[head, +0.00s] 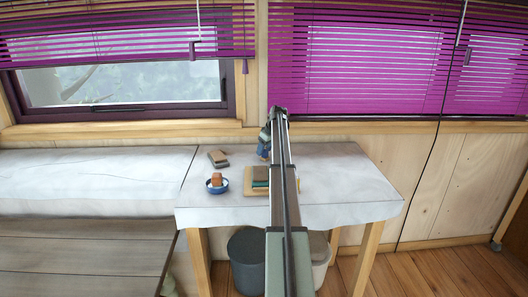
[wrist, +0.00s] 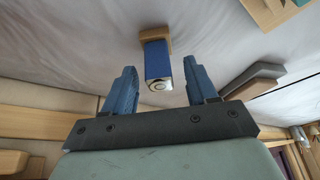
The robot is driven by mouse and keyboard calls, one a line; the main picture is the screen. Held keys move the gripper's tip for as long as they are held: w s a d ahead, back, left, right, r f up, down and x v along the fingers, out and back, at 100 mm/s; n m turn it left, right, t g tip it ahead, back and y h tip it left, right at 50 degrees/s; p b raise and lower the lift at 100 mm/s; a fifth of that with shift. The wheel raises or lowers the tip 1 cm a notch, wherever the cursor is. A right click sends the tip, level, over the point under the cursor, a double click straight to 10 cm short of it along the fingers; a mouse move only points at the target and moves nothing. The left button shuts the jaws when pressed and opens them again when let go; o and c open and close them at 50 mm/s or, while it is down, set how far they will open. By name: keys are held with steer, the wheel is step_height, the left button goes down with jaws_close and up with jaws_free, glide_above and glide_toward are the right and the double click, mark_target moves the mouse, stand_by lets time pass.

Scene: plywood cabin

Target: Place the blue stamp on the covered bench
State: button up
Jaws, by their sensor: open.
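The blue stamp (wrist: 157,58) shows in the wrist view as a blue block with a brown wooden part at its far end and a pale, round-marked near end. My gripper (wrist: 159,70) is open, with one blue finger on each side of the stamp and a visible gap to both. In the head view my gripper (head: 265,142) is over the back of the white-covered table (head: 350,185); my arm hides part of this spot, and I cannot make out the stamp there. The covered bench (head: 85,178), with a pale cover, is at the left beside the table.
On the table are a blue bowl (head: 217,189) holding an orange-brown thing, brown blocks (head: 218,158) and a stack on a board (head: 254,185) partly behind my arm. The bench top looks clear. Bins (head: 246,262) stand under the table. Window sill and purple blinds are behind.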

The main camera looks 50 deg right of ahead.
steer(key=v, duration=1.1)
stand_by(0.3)
